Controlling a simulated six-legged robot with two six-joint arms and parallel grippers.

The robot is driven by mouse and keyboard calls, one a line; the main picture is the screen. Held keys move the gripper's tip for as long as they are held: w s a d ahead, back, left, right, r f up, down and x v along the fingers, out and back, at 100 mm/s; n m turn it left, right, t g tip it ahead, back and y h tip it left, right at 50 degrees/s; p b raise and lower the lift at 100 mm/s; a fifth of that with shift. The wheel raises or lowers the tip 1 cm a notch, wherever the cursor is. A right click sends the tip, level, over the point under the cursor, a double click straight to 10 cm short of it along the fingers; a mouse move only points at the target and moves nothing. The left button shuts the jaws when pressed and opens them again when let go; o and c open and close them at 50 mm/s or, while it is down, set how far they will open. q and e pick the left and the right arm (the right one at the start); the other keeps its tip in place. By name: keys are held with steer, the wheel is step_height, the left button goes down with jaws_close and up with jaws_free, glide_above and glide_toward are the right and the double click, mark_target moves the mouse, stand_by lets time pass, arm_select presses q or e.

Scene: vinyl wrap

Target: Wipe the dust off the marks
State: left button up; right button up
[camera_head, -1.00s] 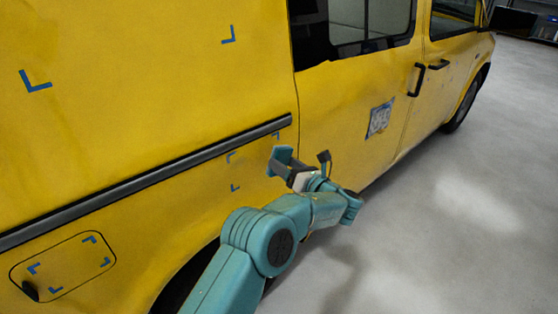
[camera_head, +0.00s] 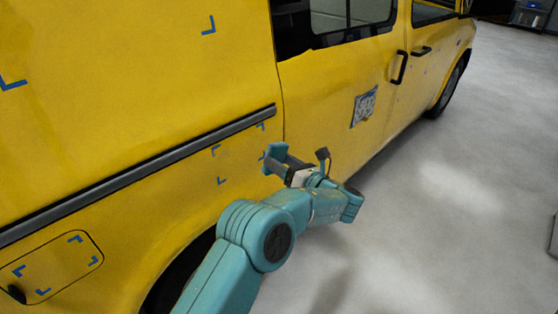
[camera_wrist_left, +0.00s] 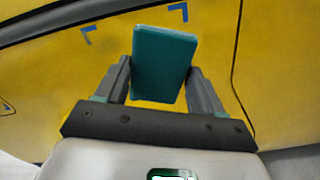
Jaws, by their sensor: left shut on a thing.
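My left gripper (camera_head: 284,160) is shut on a teal block-like pad (camera_head: 273,157), held close to the yellow van's side. In the left wrist view, the pad (camera_wrist_left: 164,62) sits between the two dark fingers. Blue corner marks (camera_head: 215,150) lie on the panel below the dark trim strip, just left of the pad; part of this group is hidden behind the gripper. Two of them show beyond the pad in the left wrist view (camera_wrist_left: 178,12). I cannot tell whether the pad touches the van. Dust is not clearly visible. My right gripper is not in view.
The yellow van (camera_head: 120,110) fills the left and middle. More blue marks are on the upper panel (camera_head: 208,26) and the outlined flap (camera_head: 75,239). A dark trim strip (camera_head: 150,166) runs along the side. A patterned sticker (camera_head: 364,106) is on the door. Grey floor (camera_head: 450,200) is open at right.

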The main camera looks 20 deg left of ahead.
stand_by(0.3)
arm_select(q)
glide_toward(228, 149)
steer(key=s, duration=0.4)
steer(key=shift+b+x, duration=0.4)
steer(key=shift+x, duration=2.35)
steer(key=shift+x, duration=1)
steer(key=shift+w+d+p, duration=0.15)
steer(key=shift+w+d, duration=0.1)
steer(key=shift+w, duration=0.35)
steer(key=shift+w+d+p, duration=0.15)
steer(key=shift+w+d, duration=0.15)
steer(key=shift+w, duration=0.3)
steer(key=shift+w+d+p, duration=0.15)
steer(key=shift+w+d, duration=0.1)
steer(key=shift+w, duration=0.3)
steer(key=shift+a, duration=0.1)
